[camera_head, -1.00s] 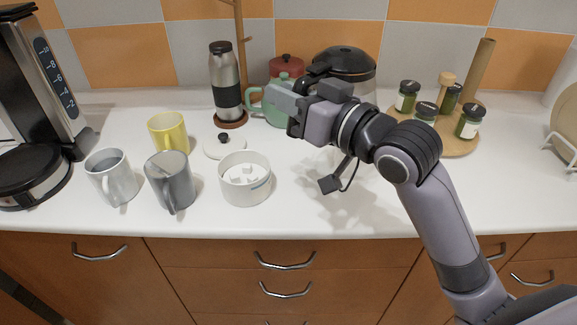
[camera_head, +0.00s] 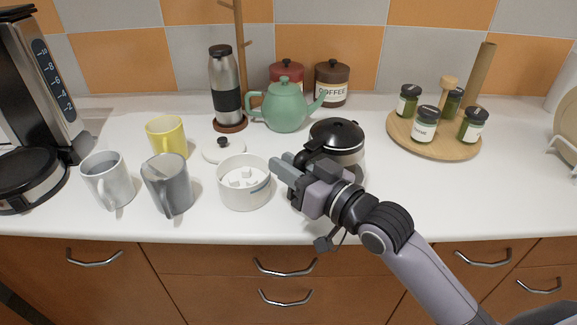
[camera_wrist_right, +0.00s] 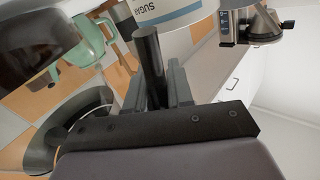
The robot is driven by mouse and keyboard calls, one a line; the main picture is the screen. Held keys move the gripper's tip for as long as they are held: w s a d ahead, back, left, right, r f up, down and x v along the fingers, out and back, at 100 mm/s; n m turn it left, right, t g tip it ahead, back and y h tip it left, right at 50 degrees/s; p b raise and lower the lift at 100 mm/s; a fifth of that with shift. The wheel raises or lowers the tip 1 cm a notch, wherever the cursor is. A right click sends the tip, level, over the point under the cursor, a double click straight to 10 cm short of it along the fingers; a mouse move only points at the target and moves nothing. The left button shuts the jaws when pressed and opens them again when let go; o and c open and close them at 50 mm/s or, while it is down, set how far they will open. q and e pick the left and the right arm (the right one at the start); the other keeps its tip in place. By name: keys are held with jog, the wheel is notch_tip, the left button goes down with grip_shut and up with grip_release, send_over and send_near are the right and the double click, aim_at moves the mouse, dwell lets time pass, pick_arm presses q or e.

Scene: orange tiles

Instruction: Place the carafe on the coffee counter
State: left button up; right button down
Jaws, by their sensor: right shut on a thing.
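The carafe (camera_head: 338,136), with a black lid and a glass body, is upright over the front middle of the white counter (camera_head: 390,205). My right gripper (camera_head: 285,170) is at its front left side, shut on its black handle. My gripper and wrist hide much of the carafe's lower body. I cannot tell whether its base touches the counter. In the right wrist view my gripper fingers (camera_wrist_right: 160,80) are close together and a dark curved part (camera_wrist_right: 70,125) shows beside them. My left gripper is not in view.
An open white sugar canister (camera_head: 244,188) is close left of my right gripper. The green teapot (camera_head: 285,107) stands behind the carafe. Mugs (camera_head: 168,182) are on the left, and a round wooden tray (camera_head: 432,149) with jars is on the right. Counter right of the carafe is clear.

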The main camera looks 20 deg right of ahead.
jog(key=shift+r, duration=0.1)
jog(key=c, duration=1.4)
grip_release()
jog(key=shift+f, duration=0.25)
jog(key=o, duration=0.4)
jog(key=shift+r, duration=0.25)
jog(key=shift+s+d+f, duration=0.1)
jog(key=shift+s+d, duration=0.05)
jog(key=shift+s, duration=0.15)
jog(key=b+v, duration=0.1)
jog(key=v, duration=1)
jog(key=shift+s, duration=0.15)
